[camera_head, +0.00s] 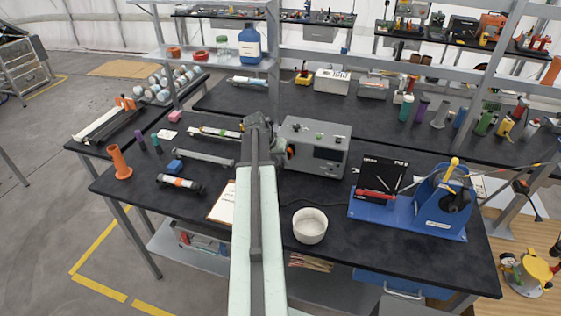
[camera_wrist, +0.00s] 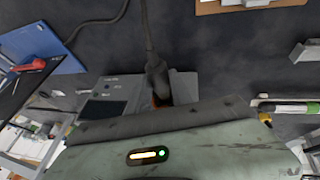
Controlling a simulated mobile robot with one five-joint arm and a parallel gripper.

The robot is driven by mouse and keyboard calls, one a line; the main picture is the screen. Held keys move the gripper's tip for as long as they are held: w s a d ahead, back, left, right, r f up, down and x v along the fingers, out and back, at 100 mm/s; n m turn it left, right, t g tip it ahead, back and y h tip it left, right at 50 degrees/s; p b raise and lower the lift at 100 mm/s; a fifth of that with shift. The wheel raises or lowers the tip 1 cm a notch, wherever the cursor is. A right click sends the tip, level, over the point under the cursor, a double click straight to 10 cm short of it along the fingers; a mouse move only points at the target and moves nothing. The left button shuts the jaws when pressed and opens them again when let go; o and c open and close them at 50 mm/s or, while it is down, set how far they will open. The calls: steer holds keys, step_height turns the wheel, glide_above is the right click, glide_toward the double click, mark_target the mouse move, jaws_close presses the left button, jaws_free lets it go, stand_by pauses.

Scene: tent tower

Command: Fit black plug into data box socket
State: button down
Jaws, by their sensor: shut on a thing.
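The data box (camera_head: 315,147) is a grey case with a dark display, standing on the black bench in the middle of the head view. In the wrist view the data box (camera_wrist: 108,98) shows left of centre. My gripper (camera_head: 283,151) is at the box's left side, shut on the black plug. The black plug (camera_wrist: 156,76) shows in the wrist view with its dark cable running up, close beside the box. An orange part shows between plug and box. My wrist hides the socket and the plug's tip, so I cannot tell whether the plug is in.
A white bowl (camera_head: 310,226) stands in front of the box, and a blue machine base (camera_head: 392,211) is to the right. A clipboard (camera_head: 222,203) lies left of my arm. Tubes, an orange holder (camera_head: 119,163) and bars lie further left. A shelf post rises behind my gripper.

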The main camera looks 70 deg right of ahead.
steer(key=shift+d, duration=1.4)
steer(key=c, duration=1.1)
jaws_free()
steer(key=shift+o, duration=0.2)
steer(key=p+v, duration=0.7)
steer(key=v, duration=0.1)
steer(key=shift+w+f, duration=0.15)
